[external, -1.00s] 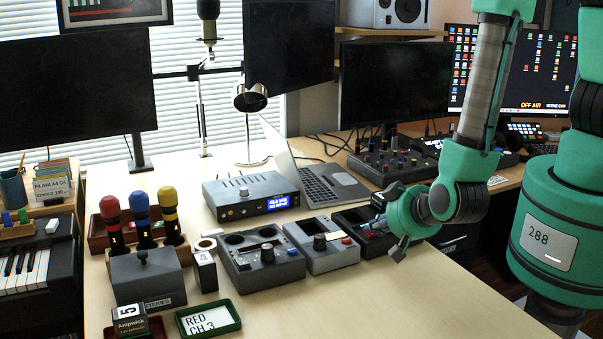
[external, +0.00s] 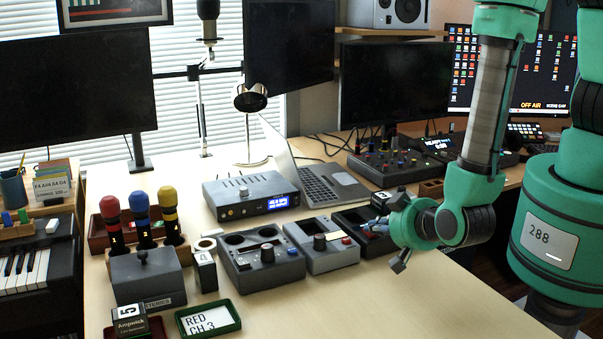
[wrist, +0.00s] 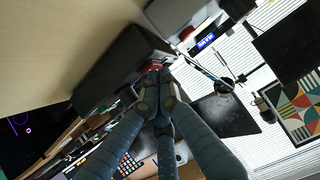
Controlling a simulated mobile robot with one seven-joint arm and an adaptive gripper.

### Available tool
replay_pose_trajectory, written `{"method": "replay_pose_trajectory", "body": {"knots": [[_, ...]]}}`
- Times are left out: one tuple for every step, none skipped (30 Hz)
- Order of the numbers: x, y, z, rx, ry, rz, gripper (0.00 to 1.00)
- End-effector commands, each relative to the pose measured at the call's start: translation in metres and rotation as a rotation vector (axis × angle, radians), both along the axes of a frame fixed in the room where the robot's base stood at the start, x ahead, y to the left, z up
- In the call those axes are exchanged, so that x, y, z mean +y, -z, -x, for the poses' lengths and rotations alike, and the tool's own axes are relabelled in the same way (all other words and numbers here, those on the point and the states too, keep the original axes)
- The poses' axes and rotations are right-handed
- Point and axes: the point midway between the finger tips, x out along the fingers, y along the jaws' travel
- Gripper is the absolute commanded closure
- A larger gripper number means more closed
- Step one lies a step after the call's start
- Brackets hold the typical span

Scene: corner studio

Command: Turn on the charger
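Three grey desk units stand in a row in the external view: a left unit (external: 283,272) with round wells, a knob and a blue switch, a middle unit (external: 338,261) with a knob and red button, and a darker right unit (external: 349,221). No label shows which is the charger. My gripper (external: 372,228) is at the right unit, its fingers low over the unit's right side. In the wrist view, my gripper (wrist: 154,73) has its fingertips together at a small red part (wrist: 155,67) on a dark box (wrist: 120,62). Touching or just apart cannot be told.
A silver amplifier (external: 250,196) with a blue display and a laptop (external: 325,183) stand behind the units. Coloured microphones (external: 140,215), a dark box with a lever (external: 147,275) and a card tray (external: 208,318) are at the left. The front right desk is clear.

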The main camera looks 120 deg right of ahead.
Motion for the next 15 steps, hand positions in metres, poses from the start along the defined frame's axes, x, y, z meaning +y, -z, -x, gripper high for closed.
{"method": "replay_pose_trajectory", "body": {"knots": [[-0.0031,-0.0009,0.0012,0.001,0.003,0.001,1.00],[-0.0043,-0.0016,0.0014,0.002,0.004,0.001,1.00],[-0.0058,-0.0024,0.0016,0.002,0.004,0.001,1.00],[-0.0069,-0.0030,0.0017,0.002,0.004,0.001,1.00],[-0.0078,-0.0035,0.0018,0.002,0.005,0.001,1.00],[-0.0088,-0.0041,0.0018,0.002,0.005,0.001,1.00],[-0.0095,-0.0044,0.0017,0.002,0.005,0.002,1.00],[-0.0100,-0.0047,0.0016,0.001,0.004,0.002,1.00],[-0.0105,-0.0050,0.0015,0.001,0.004,0.002,1.00],[-0.0107,-0.0051,0.0014,0.001,0.004,0.002,1.00],[-0.0109,-0.0051,0.0014,0.001,0.004,0.002,1.00],[-0.0110,-0.0052,0.0013,0.001,0.004,0.002,1.00],[-0.0110,-0.0052,0.0013,0.001,0.003,0.002,1.00],[-0.0110,-0.0051,0.0013,0.001,0.003,0.002,1.00],[-0.0110,-0.0051,0.0012,0.001,0.003,0.002,1.00]]}}
